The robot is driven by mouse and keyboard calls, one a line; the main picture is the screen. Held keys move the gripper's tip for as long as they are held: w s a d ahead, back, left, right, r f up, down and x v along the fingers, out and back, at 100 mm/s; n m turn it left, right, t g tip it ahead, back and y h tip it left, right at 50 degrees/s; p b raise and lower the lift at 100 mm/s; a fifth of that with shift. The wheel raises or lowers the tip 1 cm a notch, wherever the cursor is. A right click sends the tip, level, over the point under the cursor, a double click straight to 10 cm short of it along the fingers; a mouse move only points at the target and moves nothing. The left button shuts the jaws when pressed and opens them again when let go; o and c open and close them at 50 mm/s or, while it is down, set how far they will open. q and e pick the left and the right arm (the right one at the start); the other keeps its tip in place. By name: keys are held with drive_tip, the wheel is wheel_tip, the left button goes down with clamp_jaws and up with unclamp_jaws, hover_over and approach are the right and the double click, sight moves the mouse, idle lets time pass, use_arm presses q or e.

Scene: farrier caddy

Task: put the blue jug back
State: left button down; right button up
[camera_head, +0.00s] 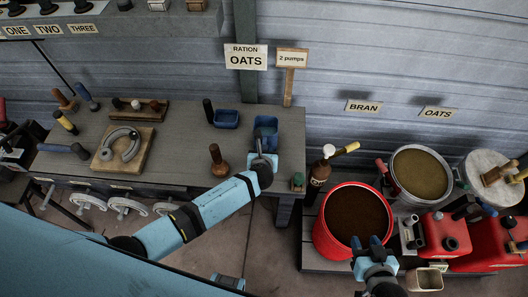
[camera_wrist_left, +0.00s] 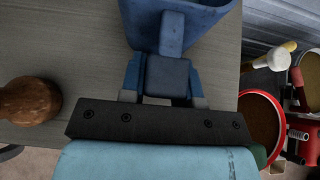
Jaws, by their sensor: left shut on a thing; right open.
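The blue jug (camera_head: 266,126) is at the right end of the grey workbench, below the "RATION OATS" sign. My left gripper (camera_head: 264,152) is at its near side. In the left wrist view the jug (camera_wrist_left: 190,22) fills the top middle, its blocky handle between the fingers of my left gripper (camera_wrist_left: 164,78), which is shut on it. Whether the jug's base touches the bench is hidden. My right gripper (camera_head: 372,248) is open and empty at the near edge of the red bucket.
A blue tub (camera_head: 226,119) stands left of the jug. A wooden-handled tool (camera_head: 217,160) stands near the bench's front edge; a sign post (camera_head: 289,85) rises behind. The red bucket (camera_head: 324,236), bran bin (camera_head: 421,175) and brown bottle (camera_head: 318,178) stand to the right.

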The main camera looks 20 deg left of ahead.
use_arm(q)
drive_tip(key=shift+f+b, duration=0.3)
drive_tip(key=shift+f, duration=0.15)
drive_tip(key=c, duration=0.8)
unclamp_jaws()
drive_tip(key=shift+f, duration=0.1)
drive_tip(key=v, duration=1.4)
drive_tip(key=shift+d, duration=0.1)
